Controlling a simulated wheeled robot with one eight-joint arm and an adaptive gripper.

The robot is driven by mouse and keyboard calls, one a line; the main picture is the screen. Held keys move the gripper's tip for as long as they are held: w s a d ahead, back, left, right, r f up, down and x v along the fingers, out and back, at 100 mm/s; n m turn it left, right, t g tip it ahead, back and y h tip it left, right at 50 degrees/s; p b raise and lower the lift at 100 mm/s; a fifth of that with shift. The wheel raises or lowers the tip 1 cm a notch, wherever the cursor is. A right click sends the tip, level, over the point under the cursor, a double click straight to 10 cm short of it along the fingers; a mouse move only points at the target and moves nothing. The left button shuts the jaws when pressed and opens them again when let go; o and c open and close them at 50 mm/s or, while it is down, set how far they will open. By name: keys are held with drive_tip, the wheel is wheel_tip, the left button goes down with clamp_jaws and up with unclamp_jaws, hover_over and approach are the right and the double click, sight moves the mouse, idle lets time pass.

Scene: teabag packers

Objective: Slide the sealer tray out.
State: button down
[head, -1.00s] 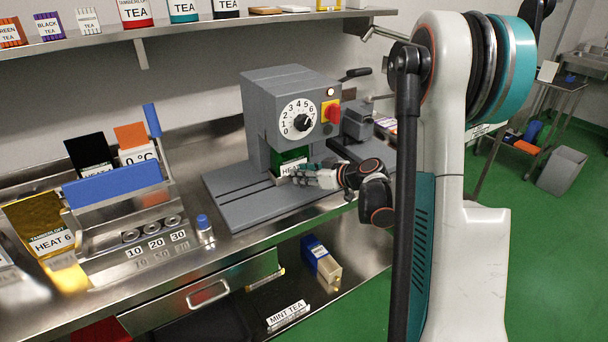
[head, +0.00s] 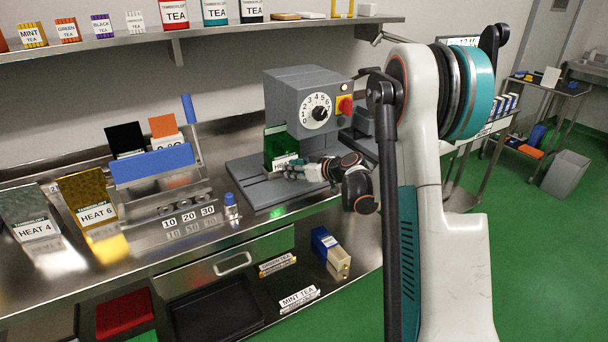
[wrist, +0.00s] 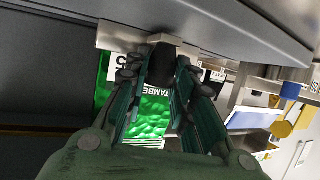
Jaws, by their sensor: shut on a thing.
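The grey sealer (head: 287,98) with its numbered dial stands on the steel counter. A green tea packet (head: 281,146) with a white label stands upright at the sealer's front, largely clear of its head. The packet also shows in the wrist view (wrist: 152,122). My gripper (head: 290,170) is low in front of the packet, over the grey base plate (head: 250,190). In the wrist view its fingers (wrist: 160,68) are closed around a dark handle (wrist: 163,50) on the silver sealer tray (wrist: 113,37). The gripper hides most of the tray in the head view.
A small blue-capped item (head: 230,203) is near the base plate. A shelf (head: 130,45) of tea boxes runs above. Bins and a drawer lie below the counter.

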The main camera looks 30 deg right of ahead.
drive_tip(key=shift+s+a, duration=0.15)
drive_tip(key=shift+a, duration=3.75)
drive_tip(key=c, duration=1.3)
unclamp_jaws()
drive_tip(key=shift+a, duration=0.2)
drive_tip(key=shift+c, duration=0.2)
drive_tip(key=shift+d, duration=0.15)
drive_tip(key=shift+s+d+r, duration=0.1)
drive_tip(key=shift+s+r, duration=0.05)
drive_tip(key=shift+s, duration=0.15)
drive_tip(key=v, duration=1.1)
drive_tip(key=shift+r, duration=0.1)
